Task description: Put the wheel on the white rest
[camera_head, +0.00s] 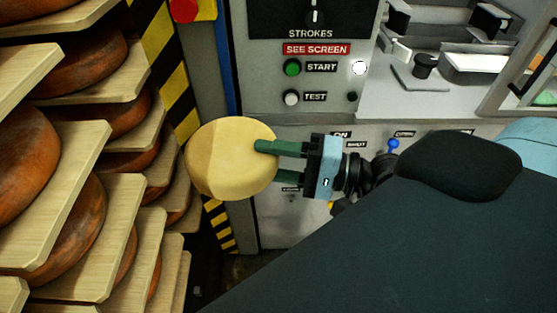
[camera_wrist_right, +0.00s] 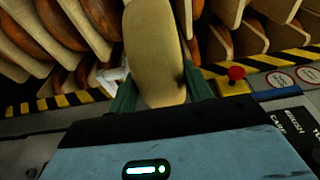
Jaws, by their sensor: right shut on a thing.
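The pale yellow cheese wheel (camera_head: 225,160) is held off the floor in front of the machine, beside the striped post. My right gripper (camera_head: 268,162) reaches in from the right with its green fingers shut on the wheel's right side. In the right wrist view the wheel (camera_wrist_right: 155,50) stands edge-on between the two fingers of the gripper (camera_wrist_right: 160,92). A small white piece (camera_wrist_right: 112,76) shows left of the wheel there, partly hidden; I cannot tell whether it is the white rest. My left gripper is not in view.
Wooden shelves (camera_head: 92,246) with several brown wheels (camera_head: 85,72) fill the left. A yellow-black striped post (camera_head: 165,65) stands between them and the grey machine panel (camera_head: 262,95). A red stop button (camera_head: 184,9) is at the top. A white block (camera_head: 488,63) lies on the machine's ledge.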

